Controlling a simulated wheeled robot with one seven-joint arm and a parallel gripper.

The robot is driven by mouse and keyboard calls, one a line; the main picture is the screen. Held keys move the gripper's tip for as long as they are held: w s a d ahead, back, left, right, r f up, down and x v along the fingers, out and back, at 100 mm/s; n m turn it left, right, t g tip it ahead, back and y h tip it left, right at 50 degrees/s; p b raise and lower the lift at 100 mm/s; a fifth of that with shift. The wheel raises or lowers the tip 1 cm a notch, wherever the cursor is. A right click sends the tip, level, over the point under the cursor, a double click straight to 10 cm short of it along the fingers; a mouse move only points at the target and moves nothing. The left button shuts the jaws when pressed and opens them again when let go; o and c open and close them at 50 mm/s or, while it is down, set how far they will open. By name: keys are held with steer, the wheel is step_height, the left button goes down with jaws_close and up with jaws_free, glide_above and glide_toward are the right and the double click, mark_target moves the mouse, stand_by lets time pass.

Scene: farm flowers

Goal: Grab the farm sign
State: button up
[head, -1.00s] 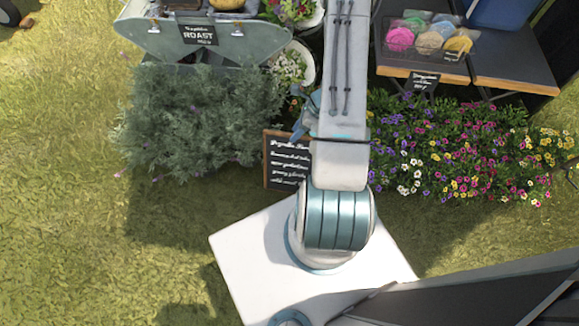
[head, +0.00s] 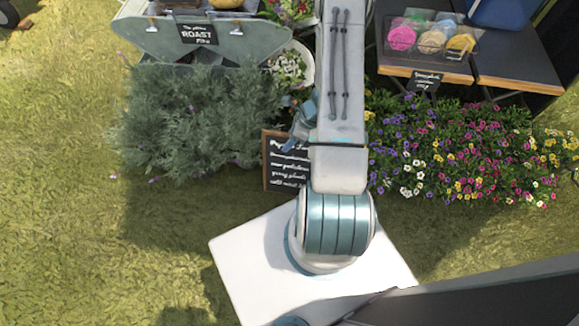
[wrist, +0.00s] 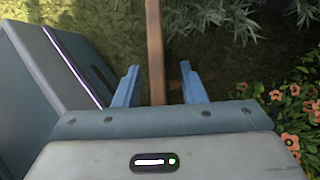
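The farm sign (head: 284,172) is a small black chalkboard with white writing and a brown wooden frame, upright on the grass in the head view. My arm hides its right part. In the wrist view its wooden frame shows edge-on as a narrow brown upright (wrist: 155,50). My gripper (wrist: 161,76) is open, with one blue finger on each side of this frame and a visible gap to each. In the head view my gripper (head: 300,122) shows partly beside my arm, at the sign's upper right.
A bushy grey-green plant (head: 200,120) stands left of the sign, and colourful flowers (head: 460,150) stand to the right. Behind are a metal stand with a roast sign (head: 197,34) and a table (head: 425,70) with yarn-like balls. Open grass (head: 60,200) lies at the left.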

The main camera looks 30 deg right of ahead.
steer(key=shift+f, duration=0.1)
jaws_close()
steer(key=shift+d, duration=0.1)
stand_by(1.1)
